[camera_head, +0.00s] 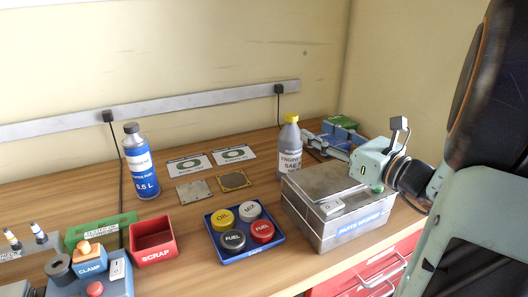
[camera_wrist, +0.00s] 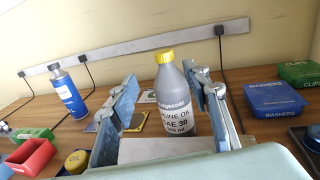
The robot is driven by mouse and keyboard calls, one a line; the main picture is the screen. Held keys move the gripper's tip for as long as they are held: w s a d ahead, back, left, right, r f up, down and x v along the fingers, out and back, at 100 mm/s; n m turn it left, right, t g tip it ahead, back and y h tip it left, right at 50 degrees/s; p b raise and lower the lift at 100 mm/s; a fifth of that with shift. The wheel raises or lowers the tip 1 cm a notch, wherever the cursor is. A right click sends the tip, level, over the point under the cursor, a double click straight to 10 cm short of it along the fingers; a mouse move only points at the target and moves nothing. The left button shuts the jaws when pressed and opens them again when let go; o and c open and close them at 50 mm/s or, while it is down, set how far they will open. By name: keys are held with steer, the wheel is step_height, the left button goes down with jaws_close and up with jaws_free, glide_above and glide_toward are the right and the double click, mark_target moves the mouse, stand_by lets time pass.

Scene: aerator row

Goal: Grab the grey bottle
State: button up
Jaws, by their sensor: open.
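The grey bottle (camera_head: 289,150) has a yellow cap and a white engine oil label. It stands upright on the wooden bench behind the metal box. In the wrist view the bottle (camera_wrist: 175,100) shows between my two fingers, with a visible space on its left side. My gripper (camera_head: 325,142) is open and empty, to the right of the bottle in the head view and pointing towards it. In the wrist view my gripper (camera_wrist: 160,80) has one finger on each side of the picture's middle. The bottle's base is hidden by the metal box in the head view.
The metal parts box (camera_head: 338,214) stands in front of the bottle. A blue bottle (camera_head: 141,165), a tray of round caps (camera_head: 262,251) and a red scrap bin (camera_head: 153,243) stand to the left. A blue washers box (camera_wrist: 274,100) is at right. Bench left of the bottle holds flat plates.

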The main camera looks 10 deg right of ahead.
mark_target(296, 121)
steer(key=shift+w+f+m, duration=0.1)
steer(key=shift+f+m, duration=0.1)
steer(key=shift+m, duration=0.1)
steer(key=shift+w+a, duration=0.1)
steer(key=shift+w, duration=0.25)
steer(key=shift+h, duration=0.3)
steer(key=b+x, duration=0.1)
steer(key=x, duration=0.9)
steer(key=shift+r, duration=0.1)
steer(key=shift+c, duration=0.6)
jaws_close()
steer(key=shift+r, duration=0.1)
